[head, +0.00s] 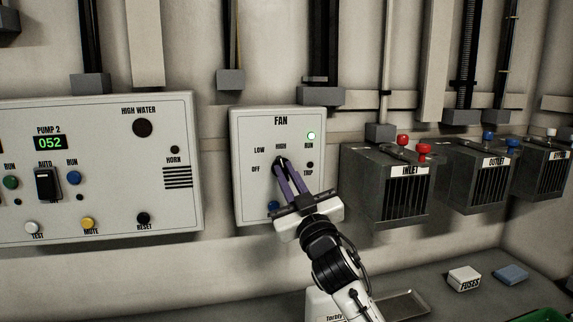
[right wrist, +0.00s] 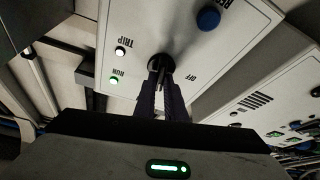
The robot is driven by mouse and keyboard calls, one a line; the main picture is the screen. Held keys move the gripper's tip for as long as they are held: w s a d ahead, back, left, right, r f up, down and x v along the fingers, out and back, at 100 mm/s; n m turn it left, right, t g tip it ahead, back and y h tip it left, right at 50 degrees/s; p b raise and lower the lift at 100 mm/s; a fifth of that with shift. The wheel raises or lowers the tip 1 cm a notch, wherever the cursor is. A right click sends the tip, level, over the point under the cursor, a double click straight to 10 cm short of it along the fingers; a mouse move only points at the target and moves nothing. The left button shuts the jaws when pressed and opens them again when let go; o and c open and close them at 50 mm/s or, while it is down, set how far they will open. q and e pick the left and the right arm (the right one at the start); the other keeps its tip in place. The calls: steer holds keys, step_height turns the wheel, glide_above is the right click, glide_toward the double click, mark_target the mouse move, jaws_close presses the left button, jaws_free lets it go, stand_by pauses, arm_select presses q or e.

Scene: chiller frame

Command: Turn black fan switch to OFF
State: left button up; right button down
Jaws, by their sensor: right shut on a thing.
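The FAN panel (head: 250,133) is a pale box on the wall in the middle of the head view. Its labels read LOW, HIGH and OFF, and a green RUN lamp (head: 311,135) is lit above a dark TRIP lamp (head: 310,165). My right gripper (head: 281,166) reaches up from below with its purple fingers shut on the black fan switch (right wrist: 160,62). The fingers hide most of the switch, so I cannot tell its exact pointing. In the right wrist view the panel (right wrist: 203,63) appears upside down. My left gripper is not in view.
The PUMP 2 panel (head: 100,112) with several buttons and lamps is on the left. Dark INLET (head: 395,192) and OUTLET (head: 480,182) boxes with coloured terminals are on the right. A white FUSES box (head: 464,279) and a blue block (head: 511,274) lie on the bench below.

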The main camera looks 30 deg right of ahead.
steer(key=n+p, duration=0.1)
steer(key=n+y+p, duration=0.1)
steer(key=shift+r+n+y, duration=0.3)
steer(key=shift+r+n, duration=0.05)
steer(key=shift+n, duration=0.05)
steer(key=n+y+p, duration=0.1)
steer(key=n+p, duration=0.2)
steer(key=n+g+y+p, duration=0.1)
steer(key=n+y+p, duration=0.1)
steer(key=n+p, duration=0.1)
steer(key=shift+d+n+g+p, duration=0.1)
steer(key=shift+n+g+p, duration=0.25)
steer(key=shift+n, duration=0.25)
steer(key=shift+f+n+p, duration=0.1)
steer(key=shift+n+p, duration=0.2)
steer(key=shift+n, duration=0.3)
steer(key=shift+n+g+y, duration=0.3)
steer(key=shift+n+g, duration=0.15)
steer(key=shift+n, duration=0.45)
steer(key=shift+f+n+g+y, duration=0.15)
steer(key=shift+n+g, duration=0.3)
steer(key=shift+n, duration=0.7)
steer(key=shift+n+g+y, duration=0.15)
steer(key=shift+n+g, duration=0.3)
steer(key=shift+n, duration=0.7)
steer(key=c, duration=1.8)
jaws_free()
